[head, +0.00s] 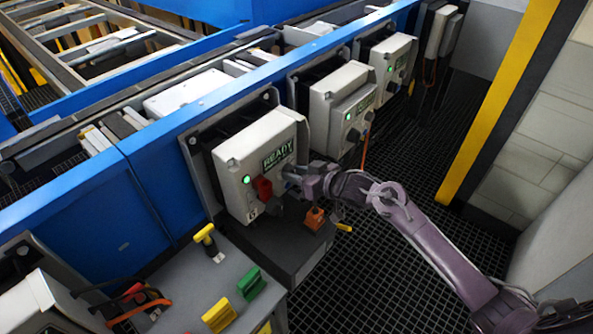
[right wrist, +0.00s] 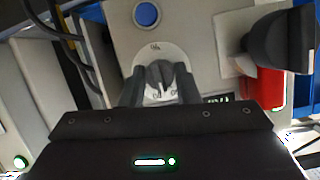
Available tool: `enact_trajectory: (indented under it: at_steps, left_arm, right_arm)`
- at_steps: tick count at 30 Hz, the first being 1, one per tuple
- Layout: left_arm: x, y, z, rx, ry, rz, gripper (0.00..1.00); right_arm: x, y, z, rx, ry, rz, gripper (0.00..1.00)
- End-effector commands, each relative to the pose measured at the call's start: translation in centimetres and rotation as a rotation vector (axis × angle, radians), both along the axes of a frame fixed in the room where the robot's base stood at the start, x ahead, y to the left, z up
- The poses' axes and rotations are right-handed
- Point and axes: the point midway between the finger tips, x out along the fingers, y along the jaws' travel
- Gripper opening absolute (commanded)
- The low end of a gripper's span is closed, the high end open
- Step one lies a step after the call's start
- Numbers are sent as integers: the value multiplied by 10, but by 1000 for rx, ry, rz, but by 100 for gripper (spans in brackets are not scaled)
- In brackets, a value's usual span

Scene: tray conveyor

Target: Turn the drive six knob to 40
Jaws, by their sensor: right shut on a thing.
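My right gripper (head: 287,179) reaches the front of a grey drive box (head: 240,160) with a green READY display (head: 278,153) and a lit green lamp. In the right wrist view my right gripper (right wrist: 160,80) has one finger on each side of a dark grey knob (right wrist: 158,73) and is shut on it. The knob sits on a round pale dial plate (right wrist: 147,54); its marks are too small to read. In the head view the gripper hides the knob. I cannot read which number the drive box bears. My left gripper is not in view.
A red block (right wrist: 265,88) and a black handle (right wrist: 280,42) sit beside the dial, with a blue button (right wrist: 147,15) above it. More grey drive boxes (head: 342,105) line the blue conveyor rail (head: 150,135). A grey bench (head: 190,285) with yellow and green pieces stands front left.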

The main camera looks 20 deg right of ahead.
Motion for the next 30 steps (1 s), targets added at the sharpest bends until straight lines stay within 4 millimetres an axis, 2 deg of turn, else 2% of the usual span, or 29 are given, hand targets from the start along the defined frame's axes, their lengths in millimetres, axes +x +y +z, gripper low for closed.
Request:
enact_trajectory:
  at_steps: [11,30]
  left_arm:
    - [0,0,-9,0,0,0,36]
    - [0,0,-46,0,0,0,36]
  right_arm:
    - [-2,2,-4,-298,-196,0,6]
    - [-2,3,-7,-771,-509,0,6]
